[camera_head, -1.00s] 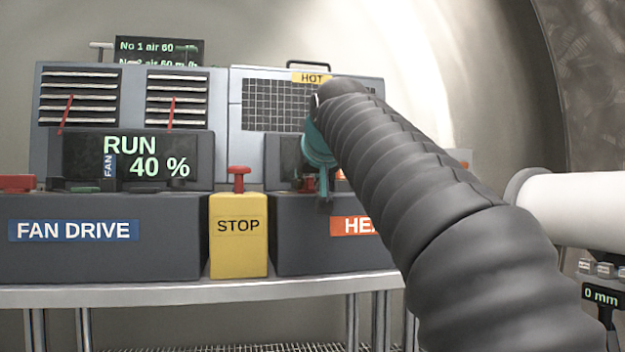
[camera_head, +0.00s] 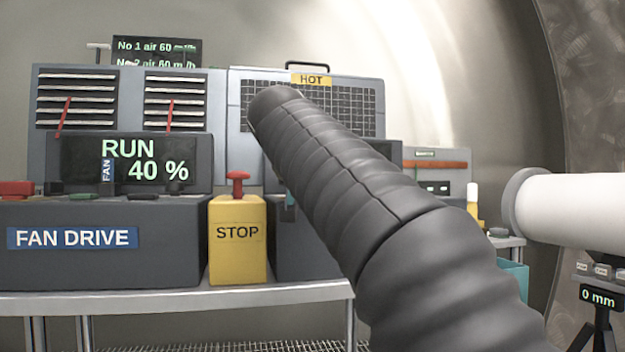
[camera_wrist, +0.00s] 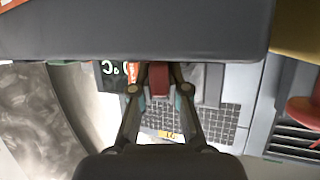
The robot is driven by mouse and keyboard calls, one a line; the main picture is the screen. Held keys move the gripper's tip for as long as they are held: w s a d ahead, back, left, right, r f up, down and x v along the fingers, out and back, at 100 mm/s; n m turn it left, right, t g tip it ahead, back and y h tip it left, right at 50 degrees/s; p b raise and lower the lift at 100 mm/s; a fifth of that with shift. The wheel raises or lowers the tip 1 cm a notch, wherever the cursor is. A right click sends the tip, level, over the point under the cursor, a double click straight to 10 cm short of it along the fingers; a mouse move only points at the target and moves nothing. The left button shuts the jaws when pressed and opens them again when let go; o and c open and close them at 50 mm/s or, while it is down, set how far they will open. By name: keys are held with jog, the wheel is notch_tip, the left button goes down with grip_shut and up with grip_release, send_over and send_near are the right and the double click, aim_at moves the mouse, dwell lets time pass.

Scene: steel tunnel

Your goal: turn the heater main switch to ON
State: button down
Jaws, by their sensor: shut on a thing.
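The heater box (camera_head: 300,245) is the dark unit right of the yellow stop box; my arm hides most of it and its label. In the wrist view, which looks upside down, the dark heater box (camera_wrist: 130,30) fills the top. My gripper (camera_wrist: 160,84) is shut on a red handle (camera_wrist: 159,79) at the box's edge, with a finger on each side. The handle appears to be the heater main switch; its ON and OFF marks are not readable. In the head view my arm hides the gripper except a small teal part.
The yellow stop box (camera_head: 238,240) with its red button stands close left of the heater box. The fan drive (camera_head: 100,240) and its RUN 40 % display (camera_head: 140,160) are further left. Behind is a grille with a HOT label (camera_head: 310,79). A white pipe (camera_head: 570,212) is at right.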

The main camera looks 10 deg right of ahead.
jog(key=m+g+h+p, duration=0.1)
jog(key=m+h, duration=0.2)
jog(key=shift+r+g, duration=0.1)
jog(key=shift+g, duration=0.3)
jog(key=shift+m+g+h+p, duration=0.6)
jog(key=shift+m+h+p, duration=0.1)
jog(key=c, duration=1.2)
grip_release()
jog(key=shift+o, duration=0.2)
jog(key=v, duration=1.2)
jog(key=shift+a, duration=0.1)
